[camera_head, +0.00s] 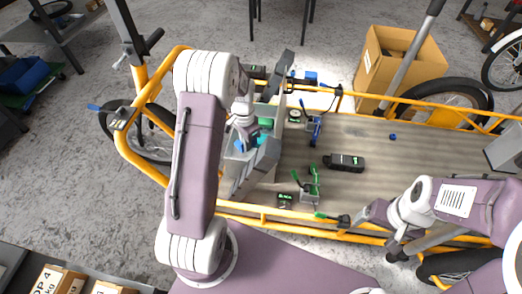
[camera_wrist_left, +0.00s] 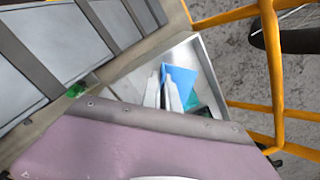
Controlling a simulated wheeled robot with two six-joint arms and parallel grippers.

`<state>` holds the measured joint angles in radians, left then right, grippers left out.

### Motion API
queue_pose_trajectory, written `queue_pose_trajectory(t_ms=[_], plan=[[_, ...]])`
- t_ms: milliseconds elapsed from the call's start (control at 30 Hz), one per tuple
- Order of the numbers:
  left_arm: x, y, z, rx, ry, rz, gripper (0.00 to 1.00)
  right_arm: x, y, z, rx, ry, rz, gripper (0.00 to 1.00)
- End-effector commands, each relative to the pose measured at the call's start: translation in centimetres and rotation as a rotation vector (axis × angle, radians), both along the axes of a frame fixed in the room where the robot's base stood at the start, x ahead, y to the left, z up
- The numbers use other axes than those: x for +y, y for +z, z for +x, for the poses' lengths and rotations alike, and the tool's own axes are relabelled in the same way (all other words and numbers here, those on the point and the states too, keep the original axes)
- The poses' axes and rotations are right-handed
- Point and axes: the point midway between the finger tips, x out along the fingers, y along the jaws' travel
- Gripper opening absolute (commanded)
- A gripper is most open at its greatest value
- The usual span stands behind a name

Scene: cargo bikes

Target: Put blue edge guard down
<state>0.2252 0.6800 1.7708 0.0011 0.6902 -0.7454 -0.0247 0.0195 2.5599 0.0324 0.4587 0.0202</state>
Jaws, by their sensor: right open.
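The blue edge guard (camera_wrist_left: 181,82) shows in the left wrist view as a flat blue piece inside a pale-walled bin, beside my left gripper's fingers. A small blue patch of it (camera_head: 239,145) shows in the head view below my left wrist. My left gripper (camera_wrist_left: 164,90) reaches down into the bin; its two light fingers stand close together by the blue piece. I cannot tell whether they grip it. My right gripper (camera_head: 372,213) is open at the near rail of the cargo bed, on the right.
The grey bin (camera_head: 262,165) stands at the left end of the cargo bed (camera_head: 420,155). Green and blue clamps (camera_head: 310,188) and a black device (camera_head: 344,162) are on the bed. Yellow rails surround it. A cardboard box (camera_head: 425,62) stands behind. The bed's right half is mostly clear.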

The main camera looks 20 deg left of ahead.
Motion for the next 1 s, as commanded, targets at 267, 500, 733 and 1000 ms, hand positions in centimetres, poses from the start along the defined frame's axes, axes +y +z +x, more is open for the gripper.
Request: queue_pose_trajectory(t_ms=[267,500,733,1000], plan=[[0.6,-2.4,0.3,-0.001,-0.039,0.000,0.00,0.0,-1.9,0.0,-0.001,0.000,0.000,0.85],[0.6,-2.3,0.4,-0.005,-0.475,0.000,0.00,0.0,-1.8,0.0,-0.001,0.000,0.000,0.85],[0.9,-2.3,0.6,-0.008,-1.037,0.002,0.00,0.0,-1.5,0.0,0.000,0.000,0.000,0.85],[1.5,-2.3,0.3,0.000,-1.212,-0.006,0.00,0.0,-0.9,0.0,0.000,0.000,0.000,0.85]])
